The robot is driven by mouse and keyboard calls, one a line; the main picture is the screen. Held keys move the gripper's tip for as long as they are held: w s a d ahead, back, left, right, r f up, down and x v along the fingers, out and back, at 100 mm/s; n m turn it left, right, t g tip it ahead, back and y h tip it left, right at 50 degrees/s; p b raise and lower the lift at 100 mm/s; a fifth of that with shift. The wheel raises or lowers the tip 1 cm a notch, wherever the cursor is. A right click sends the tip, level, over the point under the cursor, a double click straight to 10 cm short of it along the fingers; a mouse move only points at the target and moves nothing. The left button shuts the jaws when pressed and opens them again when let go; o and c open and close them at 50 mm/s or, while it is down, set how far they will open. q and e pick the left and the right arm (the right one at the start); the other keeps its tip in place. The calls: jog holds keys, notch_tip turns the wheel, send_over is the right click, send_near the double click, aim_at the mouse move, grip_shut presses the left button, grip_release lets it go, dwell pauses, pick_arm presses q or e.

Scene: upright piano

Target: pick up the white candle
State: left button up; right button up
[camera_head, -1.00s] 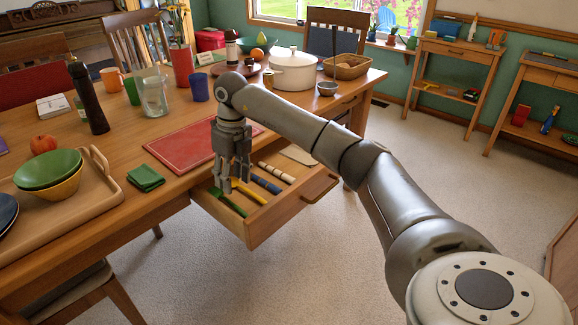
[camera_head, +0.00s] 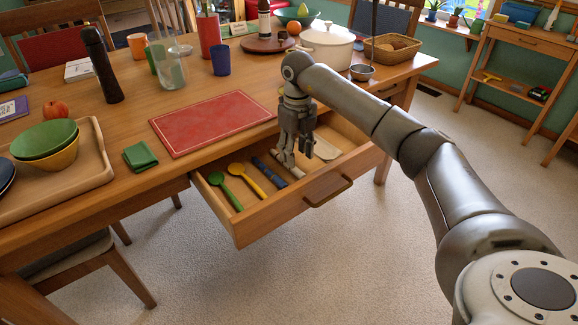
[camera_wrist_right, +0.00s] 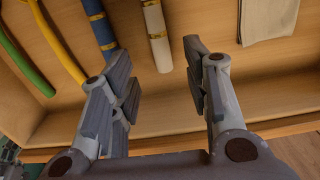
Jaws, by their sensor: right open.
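The white candle (camera_wrist_right: 157,36) lies in the open drawer (camera_head: 285,215) in the wooden table. It has thin gold bands and sits right of a blue candle (camera_wrist_right: 100,24). In the head view the white candle (camera_head: 291,172) is partly hidden by my right gripper (camera_head: 288,156). The right gripper (camera_wrist_right: 158,78) is open and empty above the drawer, and in the wrist view the candle's near end shows between and beyond its fingers. I cannot tell if a finger touches it. My left gripper is not in view.
A green spoon (camera_head: 227,190) and a yellow spoon (camera_head: 248,180) lie left of the candles. A folded beige cloth (camera_wrist_right: 268,18) lies to the right. The drawer's front wall and handle (camera_head: 328,191) stand nearest me. A red mat (camera_head: 213,122) lies on the table behind.

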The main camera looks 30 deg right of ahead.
aim_at(298, 170)
jog(key=f, duration=0.1)
jog(key=f+b, duration=0.1)
jog(key=f, duration=0.3)
jog(key=shift+s+d, duration=0.1)
jog(key=shift+s, duration=0.2)
jog(key=shift+f, duration=0.3)
grip_shut()
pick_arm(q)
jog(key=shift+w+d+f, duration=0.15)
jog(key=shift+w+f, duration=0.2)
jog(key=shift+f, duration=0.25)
pick_arm(e)
jog(key=shift+r, duration=0.15)
jog(key=shift+r, duration=0.45)
jog(key=r, duration=0.2)
jog(key=shift+d+r+p, duration=0.3)
jog(key=shift+d+p, duration=0.1)
jog(key=d, duration=1)
jog(key=s+d+p, duration=0.1)
jog(key=d, duration=0.4)
jog(key=shift+s+d, duration=0.1)
jog(key=shift+d, duration=0.25)
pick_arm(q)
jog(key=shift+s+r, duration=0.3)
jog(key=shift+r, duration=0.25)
pick_arm(e)
jog(key=shift+s+d+f, duration=0.1)
jog(key=shift+d, duration=0.65)
